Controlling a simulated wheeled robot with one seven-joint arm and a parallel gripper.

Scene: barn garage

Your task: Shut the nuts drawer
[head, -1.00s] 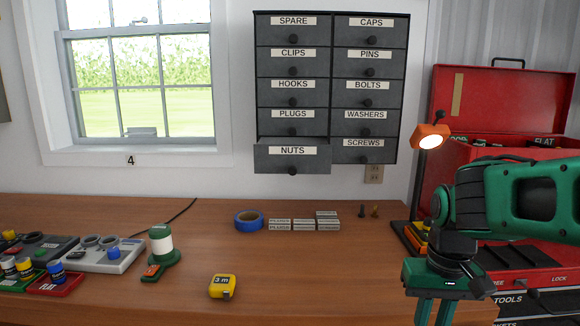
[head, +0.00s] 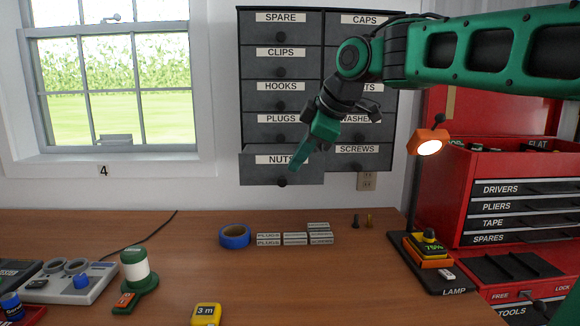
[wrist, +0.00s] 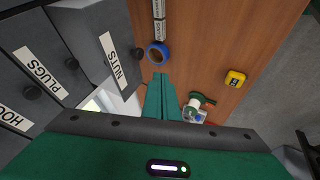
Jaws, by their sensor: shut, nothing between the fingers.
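The nuts drawer (head: 258,170) is at the bottom left of the grey drawer cabinet (head: 282,93) on the wall. It sticks out from the cabinet, with a dark round knob on its front. It also shows in the wrist view (wrist: 112,62), label turned sideways. My gripper (head: 298,172) is shut and empty, its green fingers pointing down. In the head view the fingertips overlap the right part of the nuts drawer front. In the wrist view the fingers (wrist: 160,85) are beside the drawer front, and no contact can be made out.
The wooden bench (head: 180,260) below holds blue tape (head: 234,237), small labelled boxes (head: 295,238), a green-and-white spool (head: 136,270) and a yellow tape measure (head: 206,314). An orange lamp (head: 428,142) and a red tool chest (head: 500,190) stand at the right.

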